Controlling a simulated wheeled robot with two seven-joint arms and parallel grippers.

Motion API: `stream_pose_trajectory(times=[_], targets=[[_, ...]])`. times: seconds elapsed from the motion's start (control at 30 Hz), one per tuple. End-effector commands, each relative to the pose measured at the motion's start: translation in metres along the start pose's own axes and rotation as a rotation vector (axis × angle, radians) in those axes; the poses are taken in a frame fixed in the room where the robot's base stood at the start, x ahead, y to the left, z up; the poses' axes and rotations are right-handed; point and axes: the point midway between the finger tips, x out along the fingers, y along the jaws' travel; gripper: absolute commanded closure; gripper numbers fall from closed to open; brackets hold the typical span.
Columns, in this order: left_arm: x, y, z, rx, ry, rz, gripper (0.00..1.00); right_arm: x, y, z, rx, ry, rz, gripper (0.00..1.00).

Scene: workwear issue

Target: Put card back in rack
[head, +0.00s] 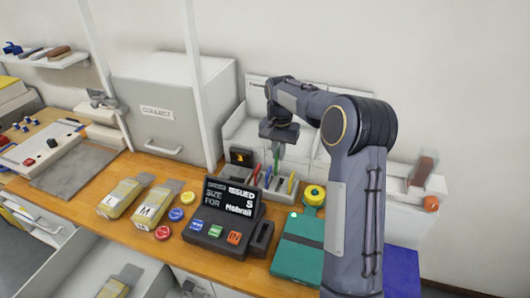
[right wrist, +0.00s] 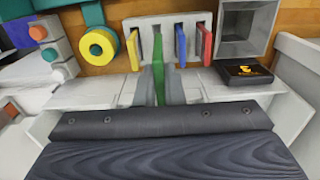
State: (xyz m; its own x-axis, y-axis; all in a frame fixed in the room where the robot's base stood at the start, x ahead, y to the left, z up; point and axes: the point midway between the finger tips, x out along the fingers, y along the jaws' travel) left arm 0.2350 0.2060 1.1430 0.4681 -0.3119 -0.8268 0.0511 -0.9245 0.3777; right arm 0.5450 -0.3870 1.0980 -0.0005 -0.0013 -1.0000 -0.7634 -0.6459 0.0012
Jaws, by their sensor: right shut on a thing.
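My right gripper (head: 278,133) hangs above the rack, shut on a green card (head: 277,157). The right wrist view shows the green card (right wrist: 158,78) upright between the two grey fingers (right wrist: 159,94). The grey card rack (head: 252,188) stands on the counter; it also shows in the right wrist view (right wrist: 158,24). A yellow card (right wrist: 133,50), a blue card (right wrist: 181,44) and a red card (right wrist: 207,45) stand in it. The green card lines up with the gap between yellow and blue; I cannot tell whether its lower edge is in the slot. My left gripper is not in view.
A small black display (head: 241,156) stands by the rack. A yellow tape roll (head: 314,195) and a teal folder (head: 298,245) lie to the right. Bagged items marked L (head: 122,196) and M (head: 152,208) lie left.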

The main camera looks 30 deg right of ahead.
Motion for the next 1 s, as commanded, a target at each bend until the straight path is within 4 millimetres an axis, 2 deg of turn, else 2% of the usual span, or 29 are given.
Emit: stream_pose_trajectory(times=[0.1, 0.27, 0.8, 1.0], targets=[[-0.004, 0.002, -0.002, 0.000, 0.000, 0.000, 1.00, 0.005, 0.005, -0.011, -0.002, -0.002, 0.000, 1.00], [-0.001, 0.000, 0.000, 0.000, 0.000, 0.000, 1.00, 0.011, 0.006, -0.013, -0.004, -0.001, -0.001, 1.00], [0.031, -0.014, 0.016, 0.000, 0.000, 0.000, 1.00, 0.055, 0.006, -0.013, -0.004, 0.000, -0.001, 1.00], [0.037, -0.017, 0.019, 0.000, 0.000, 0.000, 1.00, 0.064, 0.006, -0.013, -0.004, -0.001, -0.001, 1.00]])
